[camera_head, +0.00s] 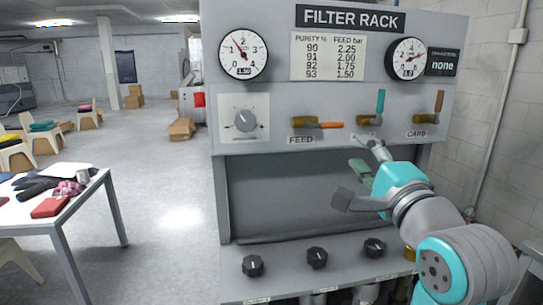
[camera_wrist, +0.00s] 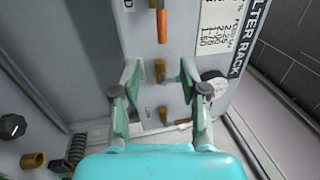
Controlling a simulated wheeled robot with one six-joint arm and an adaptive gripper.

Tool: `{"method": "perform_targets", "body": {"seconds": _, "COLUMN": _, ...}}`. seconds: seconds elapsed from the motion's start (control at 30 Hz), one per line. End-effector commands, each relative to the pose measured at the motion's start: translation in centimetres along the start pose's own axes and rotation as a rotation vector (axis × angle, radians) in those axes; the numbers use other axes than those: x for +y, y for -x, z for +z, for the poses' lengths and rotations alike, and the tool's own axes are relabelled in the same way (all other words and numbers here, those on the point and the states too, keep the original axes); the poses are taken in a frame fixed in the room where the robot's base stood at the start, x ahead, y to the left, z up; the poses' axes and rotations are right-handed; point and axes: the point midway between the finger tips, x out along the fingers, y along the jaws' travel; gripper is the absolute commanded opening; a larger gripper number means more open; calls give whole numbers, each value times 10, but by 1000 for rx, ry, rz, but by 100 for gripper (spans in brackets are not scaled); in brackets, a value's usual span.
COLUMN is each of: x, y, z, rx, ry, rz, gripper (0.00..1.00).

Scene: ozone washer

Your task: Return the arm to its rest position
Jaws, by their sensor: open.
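My gripper (camera_head: 366,155) is in front of the filter rack (camera_head: 270,180), just below its middle valve. In the wrist view my gripper (camera_wrist: 160,72) has its two green fingers spread wide apart, with nothing held between them. The middle valve (camera_head: 367,119) has a teal handle (camera_head: 380,101) pointing up; in the wrist view that valve (camera_wrist: 160,70) shows between the fingers. Whether a finger touches it cannot be told. My arm reaches in from the lower right and hides part of the rack's lower right.
The feed valve's orange handle (camera_head: 329,125) lies horizontal; the right valve's handle (camera_head: 439,101) points up. A large knob (camera_head: 245,121) and several black knobs (camera_head: 317,256) are on the rack. A cluttered white table (camera_head: 85,195) stands left, with clear floor between.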

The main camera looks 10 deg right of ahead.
Motion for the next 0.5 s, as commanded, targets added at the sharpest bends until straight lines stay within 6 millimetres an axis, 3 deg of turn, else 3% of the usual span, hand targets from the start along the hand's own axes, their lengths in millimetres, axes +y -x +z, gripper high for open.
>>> {"method": "perform_targets", "body": {"seconds": 0.17, "x": 32, "y": 2, "z": 1, "rx": 1, "ry": 41, "rz": 24, "gripper": 44}}
{"method": "perform_targets", "body": {"seconds": 0.5, "x": 144, "y": 28, "z": 7, "rx": 4, "ry": 235, "rz": 94, "gripper": 44}}
